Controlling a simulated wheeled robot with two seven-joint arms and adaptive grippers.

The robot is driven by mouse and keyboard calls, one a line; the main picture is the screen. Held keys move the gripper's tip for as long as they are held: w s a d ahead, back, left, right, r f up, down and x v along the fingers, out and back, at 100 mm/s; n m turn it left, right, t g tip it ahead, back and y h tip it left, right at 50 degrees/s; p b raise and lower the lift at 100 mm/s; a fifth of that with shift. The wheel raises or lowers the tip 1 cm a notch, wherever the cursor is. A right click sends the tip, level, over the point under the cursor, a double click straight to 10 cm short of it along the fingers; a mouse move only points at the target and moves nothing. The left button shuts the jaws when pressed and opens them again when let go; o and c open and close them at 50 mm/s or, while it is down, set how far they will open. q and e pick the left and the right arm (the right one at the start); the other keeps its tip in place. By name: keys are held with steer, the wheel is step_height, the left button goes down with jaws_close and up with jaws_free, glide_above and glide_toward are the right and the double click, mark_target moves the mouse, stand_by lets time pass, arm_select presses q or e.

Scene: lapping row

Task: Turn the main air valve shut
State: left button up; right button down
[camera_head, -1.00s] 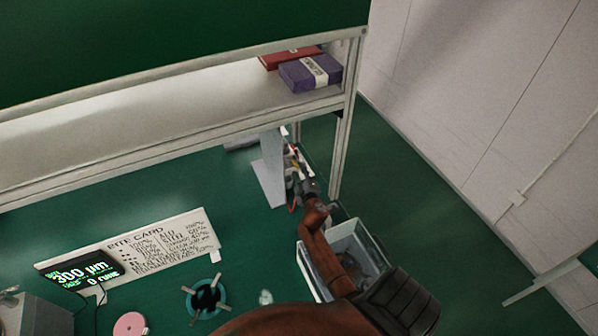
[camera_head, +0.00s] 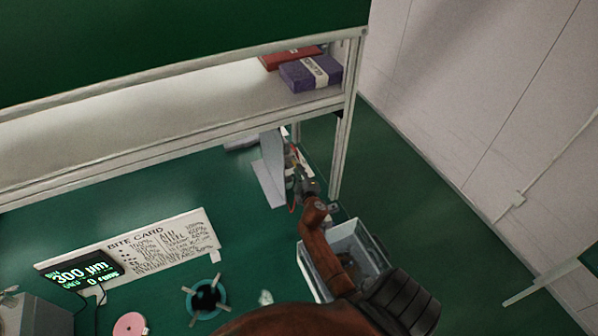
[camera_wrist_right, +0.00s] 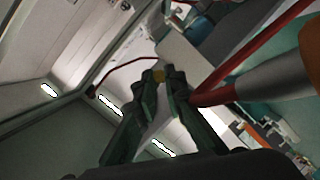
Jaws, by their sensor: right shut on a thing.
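My right gripper (camera_head: 303,180) reaches in beside the right post of the bench, among small fittings and a red hose (camera_head: 292,198). Its arm covers part of that spot. In the right wrist view my right gripper (camera_wrist_right: 160,84) has its dark green fingers closed around a small yellow piece (camera_wrist_right: 159,75), which looks like the handle of the air valve. The valve body cannot be made out clearly. A red hose (camera_wrist_right: 130,66) curves away to the left of the fingertips. My left gripper is not seen.
A grey bin (camera_head: 315,272) stands under my right forearm. A pale upright plate (camera_head: 272,160) is just left of the gripper. The shelf (camera_head: 200,107) with purple and red boxes (camera_head: 308,74) hangs above. A bite card (camera_head: 160,245) and teal ring (camera_head: 207,298) lie left.

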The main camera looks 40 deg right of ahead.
steer(key=shift+w+d+n+t+y+b, duration=0.1)
steer(key=shift+d+n+t+y+b, duration=0.15)
steer(key=shift+d+n+y+b, duration=1.15)
steer(key=shift+w+d+n+t+y+b, duration=0.15)
steer(key=shift+d+n+y+b, duration=0.55)
steer(key=shift+n+y, duration=1.4)
steer(key=shift+w+d+n+t+y+b, duration=0.1)
steer(key=shift+d+n+t+y+b, duration=0.2)
steer(key=shift+d+n+y+b, duration=1.4)
steer(key=shift+a+m+y+p, duration=0.45)
steer(key=shift+a+m+y, duration=0.2)
steer(key=shift+a, duration=0.25)
steer(key=c, duration=2)
jaws_free()
steer(key=shift+s, duration=0.1)
